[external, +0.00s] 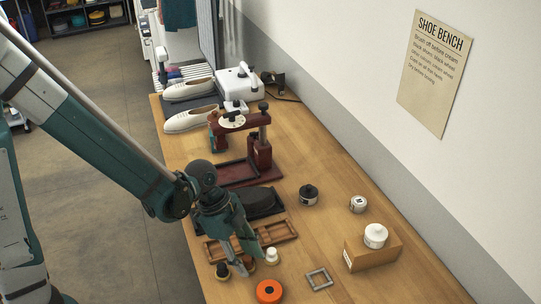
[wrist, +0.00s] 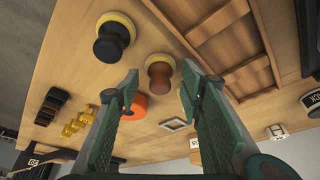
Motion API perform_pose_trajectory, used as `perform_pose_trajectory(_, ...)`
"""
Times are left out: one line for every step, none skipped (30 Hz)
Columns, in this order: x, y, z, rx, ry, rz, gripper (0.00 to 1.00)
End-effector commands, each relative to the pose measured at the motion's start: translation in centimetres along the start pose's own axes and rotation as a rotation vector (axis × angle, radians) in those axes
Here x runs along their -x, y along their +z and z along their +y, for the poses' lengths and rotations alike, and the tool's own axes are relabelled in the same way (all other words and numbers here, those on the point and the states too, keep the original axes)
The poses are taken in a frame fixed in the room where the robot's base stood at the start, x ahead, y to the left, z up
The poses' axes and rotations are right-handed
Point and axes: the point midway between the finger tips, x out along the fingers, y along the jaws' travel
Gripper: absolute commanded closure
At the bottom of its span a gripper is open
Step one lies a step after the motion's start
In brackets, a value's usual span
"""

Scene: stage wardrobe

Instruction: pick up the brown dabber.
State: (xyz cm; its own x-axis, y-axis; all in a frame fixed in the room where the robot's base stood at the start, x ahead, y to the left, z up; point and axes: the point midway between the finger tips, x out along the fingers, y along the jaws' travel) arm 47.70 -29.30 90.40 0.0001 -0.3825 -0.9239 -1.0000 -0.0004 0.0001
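The brown dabber (wrist: 159,73) has a rounded brown handle and a pale yellow pad. In the wrist view it lies just beyond the gap between my fingertips. In the external view the brown dabber (external: 247,266) is partly hidden by my gripper (external: 243,257), which points down close to it. My gripper (wrist: 160,90) is open, and nothing is held between its green fingers. I cannot tell whether a finger touches the dabber.
A darker dabber (wrist: 112,40) stands close beside it, and a white-topped one (external: 272,256) on its other side. An orange tin (external: 268,291) and a small metal frame (external: 319,278) are near. A wooden tray (external: 278,237) lies behind. The bench's right front is clear.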

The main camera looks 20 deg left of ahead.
Motion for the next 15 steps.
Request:
perform_pose_trajectory(0.01, 0.00, 0.00, 0.000, 0.000, 0.000, 0.62)
perform_pose_trajectory(0.02, 0.00, -0.01, 0.000, 0.000, 0.000, 0.62)
perform_pose_trajectory(0.02, 0.00, -0.01, 0.000, 0.000, 0.000, 0.62)
perform_pose_trajectory(0.02, 0.00, -0.01, 0.000, 0.000, 0.000, 0.62)
perform_pose_trajectory(0.02, 0.00, -0.01, 0.000, 0.000, 0.000, 0.62)
perform_pose_trajectory(0.02, 0.00, -0.01, 0.000, 0.000, 0.000, 0.62)
perform_pose_trajectory(0.02, 0.00, -0.01, 0.000, 0.000, 0.000, 0.62)
perform_pose_trajectory(0.02, 0.00, -0.01, 0.000, 0.000, 0.000, 0.62)
perform_pose_trajectory(0.02, 0.00, -0.01, 0.000, 0.000, 0.000, 0.62)
perform_pose_trajectory(0.03, 0.00, -0.01, 0.000, 0.000, 0.000, 0.62)
perform_pose_trajectory(0.03, 0.00, -0.01, 0.000, 0.000, 0.000, 0.62)
perform_pose_trajectory(0.03, 0.00, -0.01, 0.000, 0.000, 0.000, 0.65)
perform_pose_trajectory(0.03, 0.00, -0.01, 0.000, 0.000, 0.000, 0.69)
perform_pose_trajectory(0.03, 0.00, -0.01, 0.000, 0.000, 0.000, 0.72)
perform_pose_trajectory(0.03, 0.00, -0.01, 0.000, 0.000, 0.000, 0.78)
